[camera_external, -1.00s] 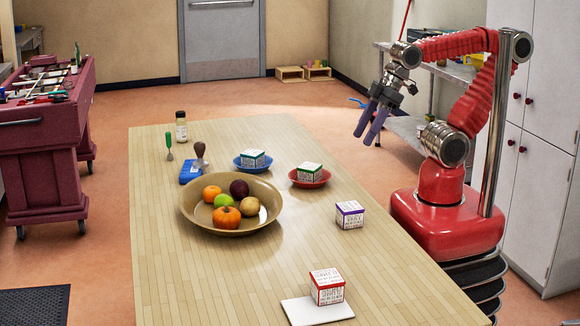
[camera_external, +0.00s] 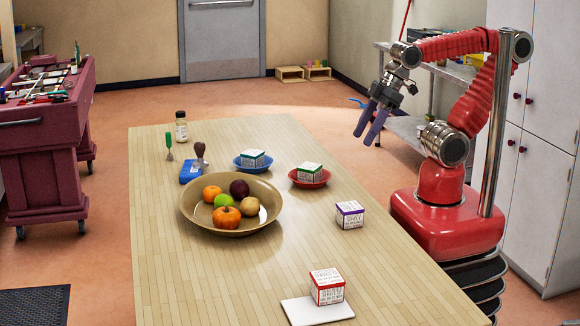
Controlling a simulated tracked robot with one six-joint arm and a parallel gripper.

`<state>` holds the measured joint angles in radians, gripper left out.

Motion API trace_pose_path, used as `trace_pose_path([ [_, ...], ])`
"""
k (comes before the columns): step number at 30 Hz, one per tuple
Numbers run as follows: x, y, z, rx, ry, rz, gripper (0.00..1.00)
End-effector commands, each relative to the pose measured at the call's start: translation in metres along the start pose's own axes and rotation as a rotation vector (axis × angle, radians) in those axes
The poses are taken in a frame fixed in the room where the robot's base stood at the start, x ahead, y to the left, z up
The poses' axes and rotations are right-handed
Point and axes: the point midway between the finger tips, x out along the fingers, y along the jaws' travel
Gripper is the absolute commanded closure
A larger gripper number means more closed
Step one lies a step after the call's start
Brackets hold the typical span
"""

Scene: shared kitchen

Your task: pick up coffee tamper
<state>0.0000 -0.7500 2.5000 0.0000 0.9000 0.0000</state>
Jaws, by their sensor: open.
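The coffee tamper (camera_external: 200,151) has a dark brown handle and a metal base. It stands upright on the wooden table (camera_external: 165,255), behind the fruit bowl and beside a blue object (camera_external: 189,174). My gripper (camera_external: 371,125) is open and empty, with its purple-grey fingers pointing down. It is high at the right, near the table's far right edge and well away from the tamper.
A brown bowl (camera_external: 190,217) of fruit is in front of the tamper. A green-handled tool (camera_external: 169,145) and a jar (camera_external: 181,127) stand to its left. Boxes sit on a blue saucer (camera_external: 243,169), a red saucer (camera_external: 324,181), the bare table and a white board (camera_external: 318,315).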

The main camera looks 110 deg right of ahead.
Motion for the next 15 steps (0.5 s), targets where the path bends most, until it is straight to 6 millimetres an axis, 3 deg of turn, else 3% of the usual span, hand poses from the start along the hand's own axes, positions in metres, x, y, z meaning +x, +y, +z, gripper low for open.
trace_pose_path([
  [8,0.003,-0.002,-0.005,0.055,-0.014,-0.02,0.49],
  [15,0.017,-0.009,-0.031,0.321,-0.075,-0.114,0.49],
])
